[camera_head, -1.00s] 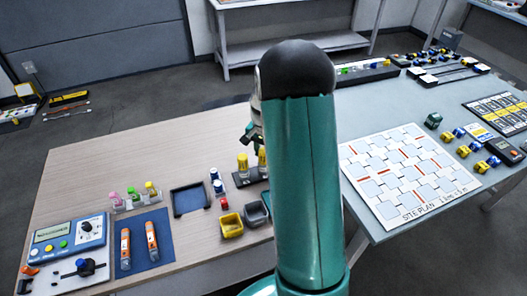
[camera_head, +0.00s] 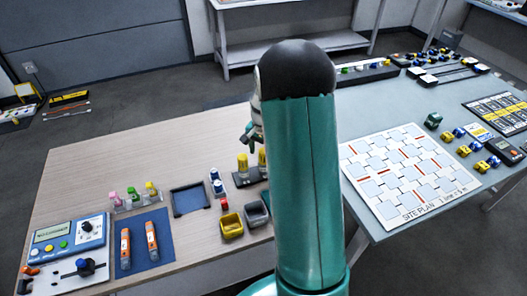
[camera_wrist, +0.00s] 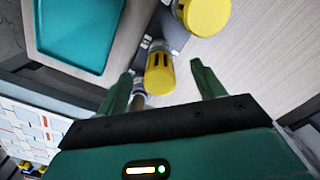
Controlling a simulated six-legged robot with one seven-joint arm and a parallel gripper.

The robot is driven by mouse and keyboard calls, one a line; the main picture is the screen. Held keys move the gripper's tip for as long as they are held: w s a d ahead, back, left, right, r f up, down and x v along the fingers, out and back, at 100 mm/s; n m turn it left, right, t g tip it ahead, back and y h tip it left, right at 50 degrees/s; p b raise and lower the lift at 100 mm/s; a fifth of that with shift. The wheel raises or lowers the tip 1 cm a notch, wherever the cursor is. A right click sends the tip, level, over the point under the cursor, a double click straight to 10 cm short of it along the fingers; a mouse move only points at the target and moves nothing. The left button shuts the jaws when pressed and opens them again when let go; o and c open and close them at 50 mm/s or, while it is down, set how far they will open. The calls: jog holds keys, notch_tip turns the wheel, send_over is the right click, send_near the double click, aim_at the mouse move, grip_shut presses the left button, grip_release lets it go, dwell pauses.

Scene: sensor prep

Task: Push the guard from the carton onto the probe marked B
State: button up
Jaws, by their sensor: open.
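Two yellow-topped cylinders (camera_head: 242,162) stand in a dark holder on the wooden table in the head view. In the wrist view, one yellow slotted cylinder (camera_wrist: 160,78) lies in line with the gap between my fingers, and a second yellow cap (camera_wrist: 206,14) is beyond to the upper right. I cannot tell which of these is the guard, and no letter B is readable. My gripper (camera_wrist: 160,70) is open, a finger to each side of the slotted cylinder, with no clear contact. In the head view my arm partly hides the gripper. I cannot identify the carton for certain.
A yellow bin (camera_head: 231,226) and a grey bin (camera_head: 256,214) stand in front of the holder. A square dark tray (camera_head: 190,200), capped vials (camera_head: 133,196) and a blue mat (camera_head: 128,262) with orange tools are to the left. The table's back left is clear.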

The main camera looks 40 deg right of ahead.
aim_at(263, 151)
jog(key=shift+r, duration=0.6)
jog(key=shift+r, duration=2.9)
jog(key=s+a+r+n+t, duration=0.1)
jog(key=s+a+r+n, duration=0.25)
jog(key=a+r, duration=0.35)
jog(key=s+a+r+n+t, duration=0.2)
jog(key=s+a+r, duration=0.2)
jog(key=a+r, duration=0.3)
jog(key=s+a+r+n+t, duration=0.2)
jog(key=s+a+r+n, duration=0.1)
jog(key=s+a+n, duration=0.4)
jog(key=shift+s+a+r+t, duration=0.3)
jog(key=shift+s+a, duration=1.4)
jog(key=shift+s, duration=1.9)
